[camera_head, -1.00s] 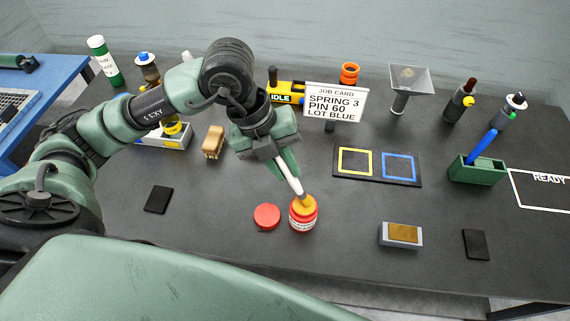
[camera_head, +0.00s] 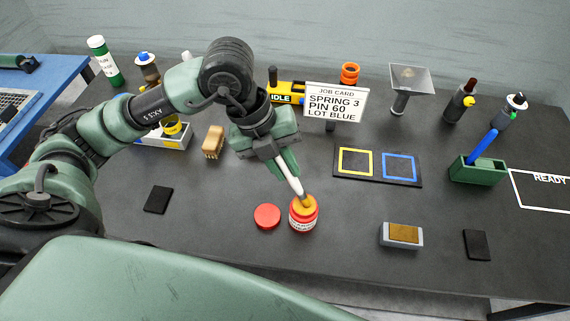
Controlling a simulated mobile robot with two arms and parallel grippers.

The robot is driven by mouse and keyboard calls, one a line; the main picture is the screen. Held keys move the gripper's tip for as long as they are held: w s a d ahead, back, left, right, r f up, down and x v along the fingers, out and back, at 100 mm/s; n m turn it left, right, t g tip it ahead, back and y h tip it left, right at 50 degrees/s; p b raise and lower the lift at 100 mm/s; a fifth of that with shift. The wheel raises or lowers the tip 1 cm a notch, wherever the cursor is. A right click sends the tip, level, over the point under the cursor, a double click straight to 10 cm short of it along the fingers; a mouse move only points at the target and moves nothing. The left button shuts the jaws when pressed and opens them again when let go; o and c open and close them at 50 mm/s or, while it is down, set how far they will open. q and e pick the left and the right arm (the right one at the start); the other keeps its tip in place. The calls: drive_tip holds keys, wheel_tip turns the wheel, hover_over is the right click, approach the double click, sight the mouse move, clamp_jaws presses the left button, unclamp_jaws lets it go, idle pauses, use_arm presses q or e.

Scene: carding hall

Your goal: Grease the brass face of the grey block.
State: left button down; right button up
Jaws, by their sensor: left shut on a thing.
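The grey block (camera_head: 401,243) sits at the front right of the dark bench, with its brass face (camera_head: 404,233) up. The brass shows no grease that I can make out. An open red jar (camera_head: 303,222) with a white label and yellow-orange contents stands left of the block. Its red lid (camera_head: 267,216) lies on the bench beside it. My left gripper (camera_head: 284,168) is shut on a white-handled brush (camera_head: 291,181), above and behind the jar. The brush's lower end is at the jar's mouth; its tip is hidden in the contents. My right gripper is out of view.
Dark pads (camera_head: 158,200) and (camera_head: 477,245) lie left and right. Behind are a job card (camera_head: 335,103), a wooden brush (camera_head: 213,141), a tray with yellow and blue squares (camera_head: 377,179) and a green holder (camera_head: 476,171). The bench between jar and block is clear.

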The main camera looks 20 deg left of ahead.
use_arm(q)
drive_tip(key=shift+r+p, duration=2.5)
drive_tip(key=shift+r, duration=1.05)
drive_tip(key=shift+f, duration=0.1)
